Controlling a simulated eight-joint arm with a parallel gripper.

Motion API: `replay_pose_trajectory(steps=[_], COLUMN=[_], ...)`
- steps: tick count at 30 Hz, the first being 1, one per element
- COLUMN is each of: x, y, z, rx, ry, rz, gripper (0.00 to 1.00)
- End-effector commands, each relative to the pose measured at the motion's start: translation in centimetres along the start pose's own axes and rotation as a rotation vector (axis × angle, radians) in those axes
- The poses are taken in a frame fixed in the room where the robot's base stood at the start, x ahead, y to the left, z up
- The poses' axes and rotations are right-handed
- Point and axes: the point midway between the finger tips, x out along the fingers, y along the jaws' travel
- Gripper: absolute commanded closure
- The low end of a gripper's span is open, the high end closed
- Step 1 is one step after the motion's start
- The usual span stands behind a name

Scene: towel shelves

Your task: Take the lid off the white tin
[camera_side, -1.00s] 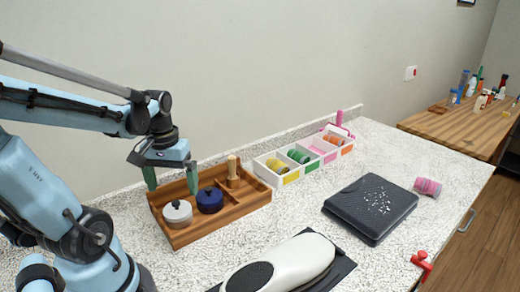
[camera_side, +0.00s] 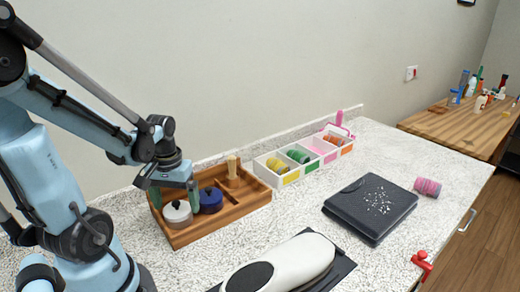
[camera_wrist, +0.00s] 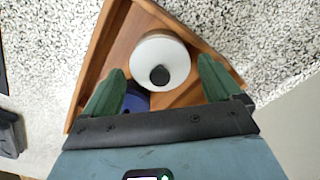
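The white tin (camera_side: 177,216) stands upright in the front left part of the wooden tray (camera_side: 216,228), with its lid and dark knob on top. In the wrist view the white lid (camera_wrist: 145,55) with its black knob (camera_wrist: 160,75) lies ahead of my fingers, roughly centred between them. My gripper (camera_side: 174,201) is open and empty, pointing down, with its green fingers apart on either side of the tin's top. Whether either finger touches the tin cannot be told. The wrist view shows both open fingers (camera_wrist: 161,66).
A blue tin (camera_side: 211,201) stands close right of the white tin; it is partly hidden in the wrist view (camera_wrist: 135,100). A wooden peg (camera_side: 232,167) stands in the tray's back compartment. A white divided box (camera_side: 284,181), dark case (camera_side: 370,208) and pale device (camera_side: 290,265) lie farther right.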

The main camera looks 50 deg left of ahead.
Motion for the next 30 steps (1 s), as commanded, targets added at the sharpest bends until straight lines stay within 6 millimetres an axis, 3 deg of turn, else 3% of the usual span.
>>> replay_pose_trajectory(steps=[1,9,22,30], x=[0.0,0.0,-0.3,-2.4], y=[0.0,0.0,0.0,0.0], z=[0.0,0.0,0.0,0.1], rx=[0.0,0.0,0.0,0.0], ry=[0.0,0.0,0.0,0.0], rz=[0.0,0.0,0.0,0.0], gripper=[0.17,0.55,0.55,0.55])
